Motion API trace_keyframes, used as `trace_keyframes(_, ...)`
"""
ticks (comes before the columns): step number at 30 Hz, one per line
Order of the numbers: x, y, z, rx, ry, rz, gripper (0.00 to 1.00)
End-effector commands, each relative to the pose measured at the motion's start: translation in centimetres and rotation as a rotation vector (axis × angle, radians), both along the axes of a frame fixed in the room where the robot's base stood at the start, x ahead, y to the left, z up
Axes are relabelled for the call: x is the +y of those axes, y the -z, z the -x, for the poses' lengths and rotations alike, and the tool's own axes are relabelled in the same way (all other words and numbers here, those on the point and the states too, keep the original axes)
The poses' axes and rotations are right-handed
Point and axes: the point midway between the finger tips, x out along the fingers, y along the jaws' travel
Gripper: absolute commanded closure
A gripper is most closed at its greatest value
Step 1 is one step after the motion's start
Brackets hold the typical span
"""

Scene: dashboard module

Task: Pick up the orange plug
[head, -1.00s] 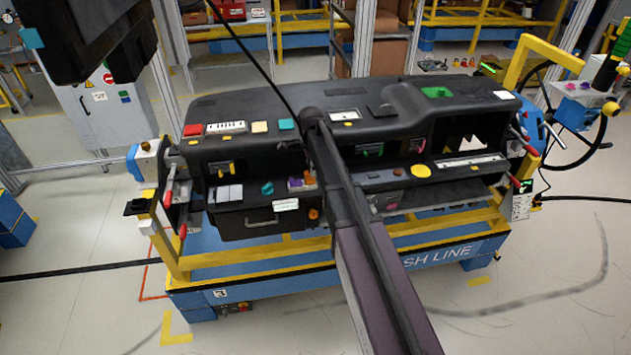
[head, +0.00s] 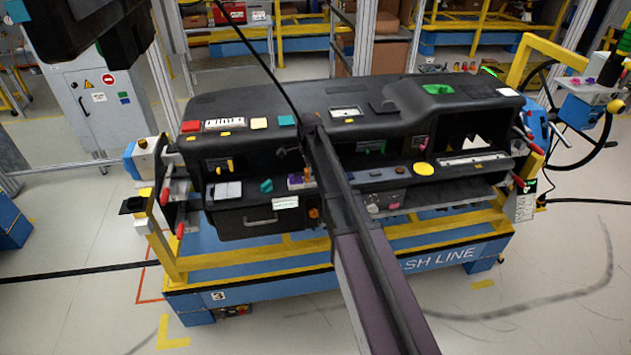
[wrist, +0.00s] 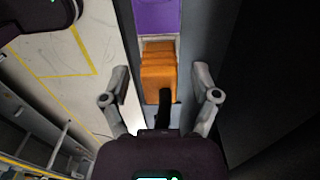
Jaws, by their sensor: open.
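The orange plug (wrist: 158,72) is a blocky orange piece near the middle of the wrist view, with a black part at its near end. My gripper (wrist: 160,72) is open, with one finger to the left and one to the right of the plug. There are gaps on both sides, and I see no contact. In the head view, my arm hides most of the gripper and this part of the dashboard; the purple piece (head: 295,183) shows just left of the arm.
The black dashboard module (head: 400,95) carries several small coloured parts and rests on a blue and yellow cart (head: 280,280). A dark overhanging part (wrist: 40,15) is at the wrist view's upper left. A steering wheel (head: 570,110) stands at the right.

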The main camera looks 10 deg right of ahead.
Motion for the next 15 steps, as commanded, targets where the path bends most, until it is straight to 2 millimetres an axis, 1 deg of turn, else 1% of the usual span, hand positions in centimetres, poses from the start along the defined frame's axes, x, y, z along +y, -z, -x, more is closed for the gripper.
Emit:
trace_keyframes(1, -0.02, 0.63, 0.0, 0.0, 0.0, 0.0, 0.21)
trace_keyframes(4, -0.03, 0.97, 0.0, 0.0, 0.0, 0.0, 0.21)
trace_keyframes(15, -0.08, 1.04, 0.0, 0.0, 0.001, 0.0, 0.21)
